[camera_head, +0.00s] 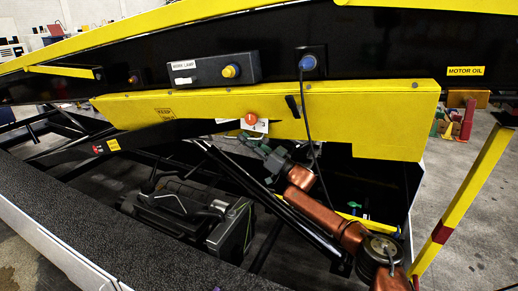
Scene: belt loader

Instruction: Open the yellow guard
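The yellow guard (370,112) is a long yellow panel hanging along the side of the black beam. A label is on its left part. An orange knob (251,118) on a pale plate sits at its lower edge, left of the middle. A black lever (292,106) is on its face to the right of the knob. My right gripper (256,143), dark grey-green, is at the end of my copper-coloured arm, just below the guard's lower edge and the knob. Its fingers are small and dark, so their opening and any contact are unclear. My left gripper is out of view.
A grey work lamp box (213,69) with a yellow knob is above the guard. A black cable (305,115) hangs from a blue plug (307,63) across the guard. A dark engine-like unit (190,210) lies below. A yellow post (465,195) stands at right.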

